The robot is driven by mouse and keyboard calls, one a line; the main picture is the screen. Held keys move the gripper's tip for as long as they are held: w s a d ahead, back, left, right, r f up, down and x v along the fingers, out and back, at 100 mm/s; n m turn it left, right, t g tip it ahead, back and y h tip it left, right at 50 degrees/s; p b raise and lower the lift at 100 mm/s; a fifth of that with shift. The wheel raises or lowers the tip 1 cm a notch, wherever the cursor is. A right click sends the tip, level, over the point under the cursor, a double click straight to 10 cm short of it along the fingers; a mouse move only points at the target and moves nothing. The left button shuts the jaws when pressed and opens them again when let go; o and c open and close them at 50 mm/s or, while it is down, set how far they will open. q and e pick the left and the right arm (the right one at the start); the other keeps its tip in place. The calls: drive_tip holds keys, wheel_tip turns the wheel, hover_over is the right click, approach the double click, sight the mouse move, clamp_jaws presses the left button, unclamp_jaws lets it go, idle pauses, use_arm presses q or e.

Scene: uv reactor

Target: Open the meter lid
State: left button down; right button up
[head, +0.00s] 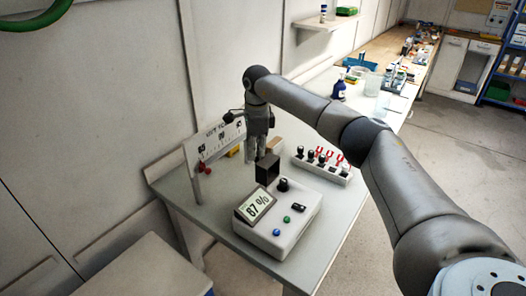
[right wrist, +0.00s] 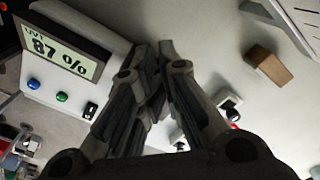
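The meter (head: 278,233) is a white box near the front of the table, with a tilted display (head: 257,206), blue and green buttons and a black switch. In the right wrist view the display (right wrist: 62,55) reads 87 %. A dark square piece (head: 267,168) stands upright at the meter's back edge; I cannot tell for sure that it is the lid. My right gripper (head: 257,157) points down just behind and above this piece. In the right wrist view its fingers (right wrist: 155,52) come together at the tips, with nothing visible between them. My left gripper is out of view.
A white panel (head: 214,147) stands on the left of the table. A white rack (head: 322,166) with red and black connectors lies to the right. A brown block (right wrist: 268,65) lies on the table. Bottles and containers stand farther back. The table's front right is clear.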

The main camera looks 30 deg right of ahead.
sight(265, 158)
drive_tip(key=shift+o, duration=1.3)
drive_tip(key=shift+s+f+g, duration=0.2)
drive_tip(key=shift+f+g, duration=0.1)
drive_tip(key=shift+f, duration=0.9)
drive_tip(key=shift+o, duration=1.1)
drive_tip(key=shift+d, duration=0.1)
drive_tip(key=shift+o, duration=0.7)
drive_tip(key=shift+s+d+r, duration=0.4)
drive_tip(key=shift+s, duration=0.3)
drive_tip(key=shift+s+d, duration=0.25)
drive_tip(key=shift+s, duration=0.05)
drive_tip(key=shift+w+d+f, duration=0.1)
drive_tip(key=shift+w, duration=0.1)
drive_tip(key=shift+w+d, duration=0.1)
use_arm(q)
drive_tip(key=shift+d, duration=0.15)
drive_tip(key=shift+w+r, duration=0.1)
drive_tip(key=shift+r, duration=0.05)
use_arm(e)
drive_tip(key=shift+r, duration=0.2)
